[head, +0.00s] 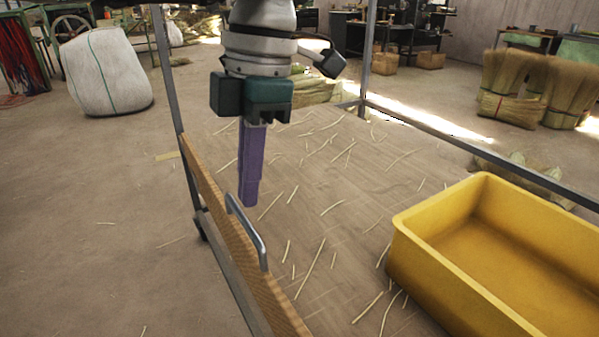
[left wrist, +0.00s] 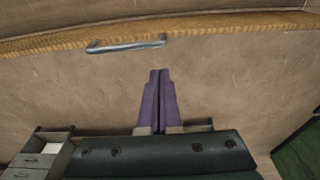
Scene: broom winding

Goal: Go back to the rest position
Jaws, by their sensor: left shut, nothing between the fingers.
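My left gripper (head: 249,204) hangs in the upper middle of the head view with its purple fingers pointing down. The fingers are pressed together with nothing between them. In the left wrist view the same fingers (left wrist: 159,72) lie side by side. The fingertips are close to a metal handle (head: 246,231) on a wooden edge board (head: 222,207) and look apart from it. The handle also shows in the left wrist view (left wrist: 126,46), beyond the fingertips. My right gripper is not in view.
A yellow bin (head: 440,262), empty in the part that shows, stands at the right on a wooden surface (head: 330,240) strewn with straw. Metal frame posts (head: 366,55) rise around it. A white sack (head: 103,72) and broom bundles (head: 525,85) stand farther back. Floor at left is mostly clear.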

